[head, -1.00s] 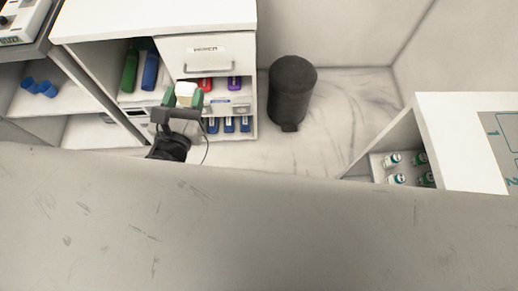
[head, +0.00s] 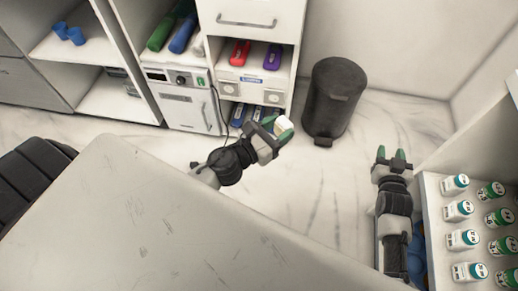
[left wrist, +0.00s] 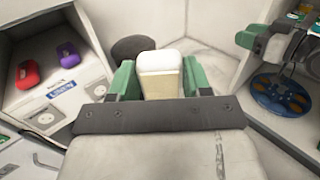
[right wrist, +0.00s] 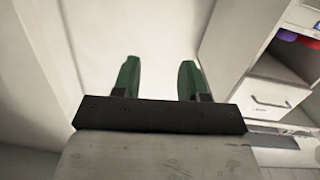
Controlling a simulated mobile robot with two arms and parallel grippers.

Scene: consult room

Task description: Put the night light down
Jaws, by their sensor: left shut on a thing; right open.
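My left gripper (head: 278,132) is shut on the night light (head: 284,123), a small white block with a rounded top. In the left wrist view the night light (left wrist: 160,75) stands between the green fingers, its top white and its lower part cream. It is held in the air in front of the cabinet, with bare floor around it in the head view. My right gripper (head: 393,158) is open and empty, beside the right-hand shelf unit. The right wrist view shows its two green fingers (right wrist: 160,80) apart with a pale wall beyond.
A dark bin (head: 335,98) stands at the back wall. A right shelf holds several white bottles (head: 458,210). A blue disc-like object (left wrist: 282,96) sits low at right. A grey surface (head: 150,220) fills the front.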

